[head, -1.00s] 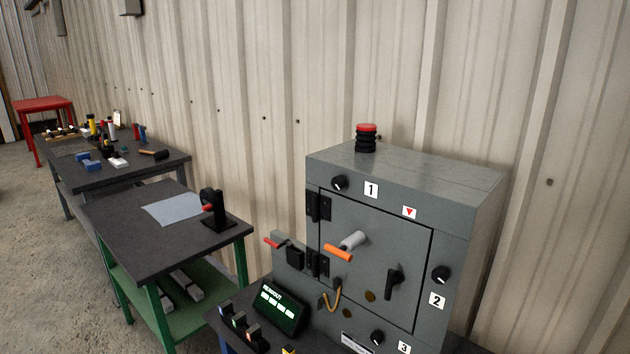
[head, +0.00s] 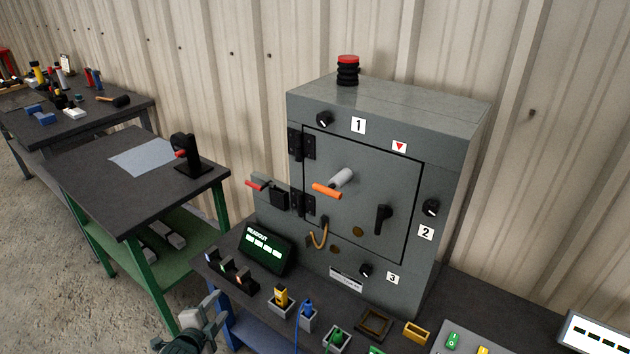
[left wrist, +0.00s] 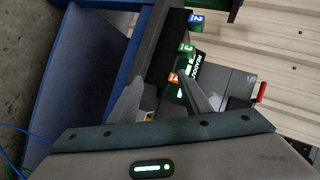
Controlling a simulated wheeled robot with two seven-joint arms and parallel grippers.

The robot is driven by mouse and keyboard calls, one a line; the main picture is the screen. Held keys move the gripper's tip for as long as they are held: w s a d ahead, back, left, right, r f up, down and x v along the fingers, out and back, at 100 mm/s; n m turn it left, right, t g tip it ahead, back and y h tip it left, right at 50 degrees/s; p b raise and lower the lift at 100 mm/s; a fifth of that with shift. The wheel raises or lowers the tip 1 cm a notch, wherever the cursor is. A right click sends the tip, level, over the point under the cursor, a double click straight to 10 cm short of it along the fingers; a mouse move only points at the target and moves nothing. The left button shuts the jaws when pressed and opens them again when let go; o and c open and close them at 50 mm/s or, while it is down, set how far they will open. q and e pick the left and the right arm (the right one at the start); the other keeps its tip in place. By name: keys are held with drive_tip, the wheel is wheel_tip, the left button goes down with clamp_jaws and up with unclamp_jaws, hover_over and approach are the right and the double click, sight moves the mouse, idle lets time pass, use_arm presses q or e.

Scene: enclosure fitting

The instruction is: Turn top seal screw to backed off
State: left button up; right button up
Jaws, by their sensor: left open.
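The grey enclosure (head: 376,138) stands on the bench with its door shut. A black round knob with a light mark (head: 324,118), beside label 1 (head: 358,125), sits at its top left and appears to be the top seal screw. Similar knobs sit by label 2 (head: 431,207) and label 3 (head: 366,271). My left gripper (head: 217,309) is open and empty, low at the bench's front left, well below and left of the top knob. In the left wrist view its two fingers (left wrist: 158,85) are apart. My right gripper is not in view.
An orange-tipped handle (head: 328,190) and a black latch (head: 383,219) stick out from the door. A readout (head: 266,250) and several small holders line the bench front. A red-topped stack light (head: 347,70) stands on the enclosure. A green-legged table (head: 100,190) is at left.

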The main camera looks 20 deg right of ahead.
use_arm(q)
drive_tip(key=w+d+r+m+t+h, duration=0.1)
drive_tip(key=w+d+r+m, duration=0.2)
drive_tip(key=r, duration=0.6)
drive_tip(key=w+d+r+m+h, duration=0.1)
drive_tip(key=d+r+m+h, duration=0.2)
drive_tip(key=r, duration=0.6)
drive_tip(key=w+d+r+m+t, duration=0.1)
drive_tip(key=d+r+m, duration=0.3)
drive_tip(key=r, duration=0.5)
drive_tip(key=s+d+r+m+g+h, duration=0.1)
drive_tip(key=s+d+r+m, duration=0.1)
drive_tip(key=r+m, duration=0.3)
drive_tip(key=s+d+r+m+g+h, duration=0.1)
drive_tip(key=s+r+m, duration=0.3)
drive_tip(key=r, duration=0.6)
drive_tip(key=s+d+r+m+h, duration=0.3)
drive_tip(key=d+r+m, duration=0.1)
drive_tip(key=r+m, duration=0.3)
drive_tip(key=shift+s+r+g+p, duration=0.15)
drive_tip(key=shift+s+g+p, duration=0.2)
drive_tip(key=shift+s+g, duration=0.05)
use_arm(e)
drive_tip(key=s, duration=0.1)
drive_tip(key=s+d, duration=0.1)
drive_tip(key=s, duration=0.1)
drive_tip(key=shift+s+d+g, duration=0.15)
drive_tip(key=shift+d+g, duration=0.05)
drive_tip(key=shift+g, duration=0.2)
